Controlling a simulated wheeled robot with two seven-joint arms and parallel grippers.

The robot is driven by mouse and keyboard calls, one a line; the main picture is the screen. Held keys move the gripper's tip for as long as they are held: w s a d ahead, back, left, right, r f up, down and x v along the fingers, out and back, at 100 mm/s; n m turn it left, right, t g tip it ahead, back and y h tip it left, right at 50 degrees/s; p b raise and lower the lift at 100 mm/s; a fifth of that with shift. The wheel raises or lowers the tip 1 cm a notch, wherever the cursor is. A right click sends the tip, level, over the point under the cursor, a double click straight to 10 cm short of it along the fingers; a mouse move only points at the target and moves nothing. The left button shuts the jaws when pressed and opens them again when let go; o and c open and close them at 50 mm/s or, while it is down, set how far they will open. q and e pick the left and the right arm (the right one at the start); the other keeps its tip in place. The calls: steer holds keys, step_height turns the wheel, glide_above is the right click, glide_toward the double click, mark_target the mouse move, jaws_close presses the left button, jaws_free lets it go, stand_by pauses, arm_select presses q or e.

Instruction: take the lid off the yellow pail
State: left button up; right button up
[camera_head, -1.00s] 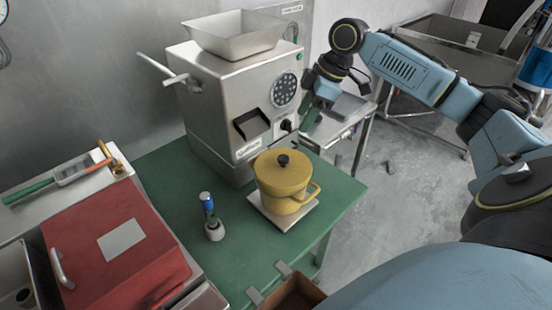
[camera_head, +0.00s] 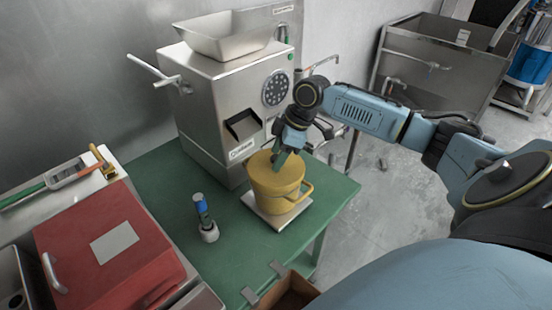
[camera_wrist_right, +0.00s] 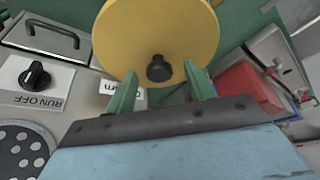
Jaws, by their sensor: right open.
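The yellow pail (camera_head: 274,198) stands upright on a light square plate (camera_head: 264,215) on the green table. My right gripper (camera_head: 282,160) is at the lid from above and behind, hiding the knob in the head view. Its green fingers (camera_wrist_right: 161,72) are open, with the knob showing between their tips; I cannot tell whether they touch it. My left gripper is in neither view.
A steel grinder (camera_head: 215,95) with a hopper stands close behind the pail. A small blue-topped tool in a round holder (camera_head: 209,232) stands to the pail's left. A red box (camera_head: 100,250) is at the left.

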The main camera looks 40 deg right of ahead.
steer(key=c, duration=1.1)
